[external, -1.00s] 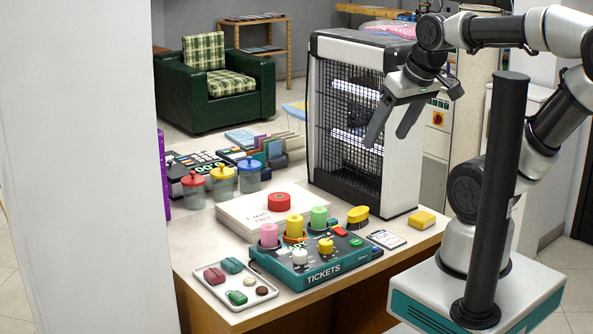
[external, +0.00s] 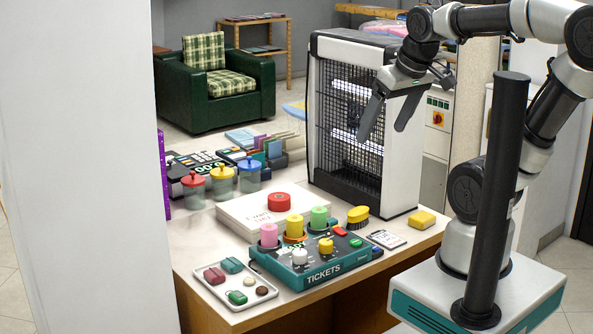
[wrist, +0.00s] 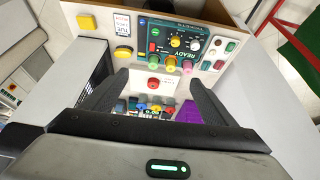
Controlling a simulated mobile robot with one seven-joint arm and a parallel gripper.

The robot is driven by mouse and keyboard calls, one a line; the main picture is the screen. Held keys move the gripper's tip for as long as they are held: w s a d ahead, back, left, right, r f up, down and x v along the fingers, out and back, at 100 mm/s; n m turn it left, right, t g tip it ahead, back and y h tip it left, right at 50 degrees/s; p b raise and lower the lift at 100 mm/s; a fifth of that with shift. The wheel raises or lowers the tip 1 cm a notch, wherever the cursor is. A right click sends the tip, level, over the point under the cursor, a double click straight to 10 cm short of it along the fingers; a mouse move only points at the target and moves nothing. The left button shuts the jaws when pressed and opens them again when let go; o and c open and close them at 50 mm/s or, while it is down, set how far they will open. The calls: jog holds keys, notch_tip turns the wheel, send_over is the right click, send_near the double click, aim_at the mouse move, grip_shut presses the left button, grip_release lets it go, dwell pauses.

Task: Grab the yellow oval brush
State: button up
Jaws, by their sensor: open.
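The yellow oval brush (external: 358,213) has a yellow top over dark bristles. It lies on the counter to the right of the teal ticket machine and in front of the heater. In the wrist view it is a yellow oval (wrist: 122,49) above and left of the fingers. My gripper (external: 383,131) is open and empty, well above the counter and in front of the heater's grille in the external view. In the wrist view, its two dark fingers (wrist: 156,80) are spread apart, with nothing between them.
The tall caged heater (external: 345,120) stands close behind the brush. A yellow sponge (external: 421,220) and a small card (external: 386,239) lie nearby. The ticket machine (external: 315,262) has several colored cylinders. A white box with a red disc (external: 279,201) and lidded jars (external: 222,180) stand left.

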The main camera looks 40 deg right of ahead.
jog(key=w+d+g, duration=0.1)
jog(key=w+d, duration=0.2)
jog(key=w, duration=0.4)
jog(key=n+g, duration=0.1)
jog(key=g, duration=0.3)
send_over(358, 209)
notch_tip(358, 209, down, 17)
jog(key=f, duration=0.8)
jog(key=f+b, duration=0.1)
jog(key=f, duration=0.3)
jog(key=shift+w+d+f, duration=0.1)
jog(key=shift+w+d, duration=0.05)
jog(key=shift+w, duration=0.2)
jog(key=f, duration=0.4)
jog(key=shift+s+f, duration=0.1)
jog(key=shift+s, duration=0.25)
jog(key=shift+f, duration=0.5)
jog(key=c, duration=1.2)
jog(key=shift+o, duration=0.2)
